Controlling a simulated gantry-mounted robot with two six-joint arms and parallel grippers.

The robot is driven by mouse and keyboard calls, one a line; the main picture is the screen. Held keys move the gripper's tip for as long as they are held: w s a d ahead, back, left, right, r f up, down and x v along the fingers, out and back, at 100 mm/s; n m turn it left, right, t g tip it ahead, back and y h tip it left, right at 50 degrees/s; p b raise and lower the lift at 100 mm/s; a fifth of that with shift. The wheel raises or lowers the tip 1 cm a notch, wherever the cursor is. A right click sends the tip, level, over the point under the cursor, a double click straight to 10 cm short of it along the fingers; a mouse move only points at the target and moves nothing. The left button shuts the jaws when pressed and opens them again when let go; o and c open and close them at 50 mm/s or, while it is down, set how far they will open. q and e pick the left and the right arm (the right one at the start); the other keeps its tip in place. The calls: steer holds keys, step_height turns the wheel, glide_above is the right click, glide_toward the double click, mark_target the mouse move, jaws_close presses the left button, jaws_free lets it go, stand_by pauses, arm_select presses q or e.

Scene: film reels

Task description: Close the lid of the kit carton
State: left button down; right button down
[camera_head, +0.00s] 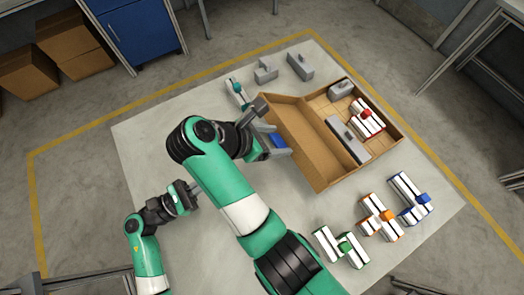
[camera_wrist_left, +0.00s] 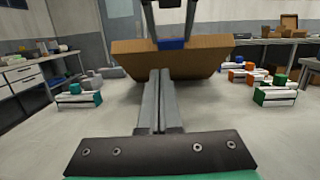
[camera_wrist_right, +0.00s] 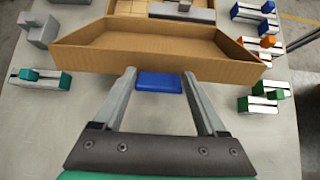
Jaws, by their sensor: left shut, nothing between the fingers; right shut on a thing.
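The kit carton (camera_head: 385,112) stands open on the pale mat, its inside showing a grey block, a red-and-white part and a long grey piece. Its brown lid (camera_head: 301,133) is folded out on the left side; it also shows in the right wrist view (camera_wrist_right: 155,46). A blue tab (camera_wrist_right: 160,82) is at the lid's outer edge. My right gripper (camera_head: 277,142) is shut on the blue tab, one finger on each side. My left gripper (camera_head: 192,187) is shut and empty, left of the lid and apart from it, pointing toward the carton in the left wrist view (camera_wrist_left: 160,75).
Grey blocks (camera_head: 265,70) and a teal-and-white part (camera_head: 237,92) lie beyond the lid. Green (camera_head: 341,246), orange (camera_head: 379,215) and blue (camera_head: 409,198) parts lie near the carton's near side. Mat between my left gripper and the lid is partly clear.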

steer(key=shift+d+f, duration=0.15)
steer(key=shift+d, duration=0.1)
arm_select(q)
steer(key=w+d+r+g, duration=0.1)
steer(key=w+d, duration=0.3)
steer(key=d, duration=0.7)
steer(key=shift+d+r+m, duration=0.4)
steer(key=shift+r, duration=0.05)
steer(key=shift+w+d+r, duration=0.1)
steer(key=shift+d+r, duration=0.2)
steer(key=shift+r, duration=0.5)
arm_select(e)
steer(key=shift+c, duration=1.9)
jaws_free()
arm_select(q)
steer(key=shift+w+d, duration=0.2)
steer(key=shift+d, duration=0.1)
arm_select(e)
steer(key=o, duration=0.4)
steer(key=shift+w+d, duration=0.2)
